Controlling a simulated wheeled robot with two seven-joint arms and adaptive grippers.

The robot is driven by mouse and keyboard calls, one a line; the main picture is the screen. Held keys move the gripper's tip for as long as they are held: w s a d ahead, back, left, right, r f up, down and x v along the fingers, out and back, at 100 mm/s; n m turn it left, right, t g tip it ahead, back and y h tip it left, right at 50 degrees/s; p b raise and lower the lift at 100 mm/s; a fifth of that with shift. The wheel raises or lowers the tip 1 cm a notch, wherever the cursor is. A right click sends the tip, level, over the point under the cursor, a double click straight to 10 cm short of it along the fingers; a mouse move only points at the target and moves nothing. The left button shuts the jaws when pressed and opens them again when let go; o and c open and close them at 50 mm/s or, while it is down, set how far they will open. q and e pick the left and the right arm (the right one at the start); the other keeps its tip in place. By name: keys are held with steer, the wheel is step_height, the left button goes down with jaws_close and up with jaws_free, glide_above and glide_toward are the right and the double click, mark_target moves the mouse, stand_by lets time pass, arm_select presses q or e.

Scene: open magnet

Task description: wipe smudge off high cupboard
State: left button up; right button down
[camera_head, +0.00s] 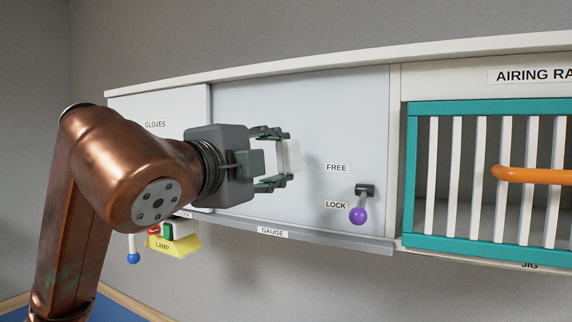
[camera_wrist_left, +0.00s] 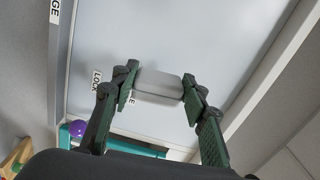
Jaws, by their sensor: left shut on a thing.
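The high cupboard has a pale grey sliding door (camera_head: 340,110), labelled GAUGE below and FREE and LOCK at its right. My left gripper (camera_head: 286,158) is in front of the middle of this door, shut on a whitish block (camera_head: 292,156). In the left wrist view the block (camera_wrist_left: 158,82) sits between the two green fingers, with the door (camera_wrist_left: 185,40) behind it. I cannot tell whether the block touches the door. I see no smudge on the bare parts of the door; the gripper and block hide part of it. My right gripper is not in view.
A lever with a purple knob (camera_head: 358,216) sticks out at the door's lower right, pointing down by LOCK. Right of it is a teal-framed rack (camera_head: 411,170) with white bars and an orange handle (camera_head: 530,175). A yellow LAMP box (camera_head: 175,244) and blue-knobbed lever (camera_head: 133,258) are lower left.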

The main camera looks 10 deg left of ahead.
arm_select(q)
steer(key=shift+s+a, duration=0.15)
steer(key=shift+s, duration=0.4)
steer(key=shift+b+v, duration=0.55)
steer(key=shift+v, duration=0.3)
steer(key=shift+s+a, duration=0.2)
steer(key=shift+s, duration=0.4)
